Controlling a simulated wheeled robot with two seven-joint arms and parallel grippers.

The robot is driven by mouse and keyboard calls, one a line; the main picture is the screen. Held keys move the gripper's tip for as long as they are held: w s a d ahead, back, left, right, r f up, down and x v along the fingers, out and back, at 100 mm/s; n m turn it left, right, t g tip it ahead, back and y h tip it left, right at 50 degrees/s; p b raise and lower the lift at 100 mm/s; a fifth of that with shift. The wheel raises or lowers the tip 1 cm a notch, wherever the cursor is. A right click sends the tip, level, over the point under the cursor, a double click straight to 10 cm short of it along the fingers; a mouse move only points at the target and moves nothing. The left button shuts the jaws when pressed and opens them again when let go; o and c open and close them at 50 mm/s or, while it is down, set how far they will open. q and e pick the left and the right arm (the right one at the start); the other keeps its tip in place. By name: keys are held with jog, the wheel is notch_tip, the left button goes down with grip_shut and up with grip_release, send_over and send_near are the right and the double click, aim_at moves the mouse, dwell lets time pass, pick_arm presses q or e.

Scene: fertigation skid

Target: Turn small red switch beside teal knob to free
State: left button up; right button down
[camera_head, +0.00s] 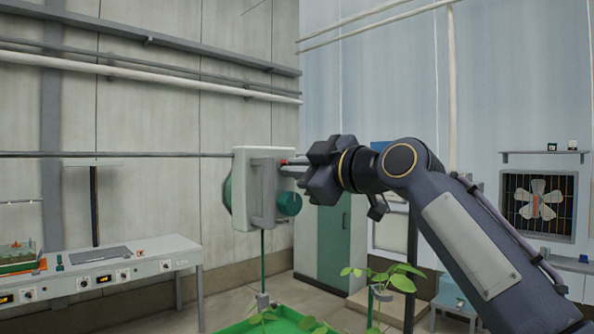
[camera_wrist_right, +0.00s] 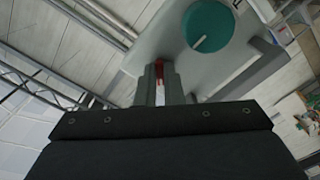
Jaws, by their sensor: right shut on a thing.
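The small red switch (camera_head: 284,162) is on the face of a pale grey box (camera_head: 241,196) in the head view. The teal knob (camera_head: 289,204) is below it on the same face. My right gripper (camera_head: 292,165) reaches in from the right and is shut on the red switch. In the right wrist view, the red switch (camera_wrist_right: 161,68) shows between the two fingertips (camera_wrist_right: 159,80), which cover most of it. The teal knob (camera_wrist_right: 208,24) there has a pale pointer line and is apart from the fingers. My left gripper is not in view.
A grey bracket bar (camera_head: 263,188) stands out from the box near the switch and knob. A green stand post (camera_head: 262,262) is under the box. Leafy plants (camera_head: 386,280) and a green tray (camera_head: 262,324) are below. A bench with dials (camera_head: 110,272) is at the left.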

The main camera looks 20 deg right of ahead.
jog(key=shift+f, duration=0.1)
dwell(0.3)
jog(key=c, duration=1.6)
grip_release()
jog(key=shift+o, duration=0.2)
jog(key=b+v, duration=0.2)
jog(key=v, duration=0.5)
jog(key=shift+s+d, duration=0.15)
jog(key=shift+s, duration=0.25)
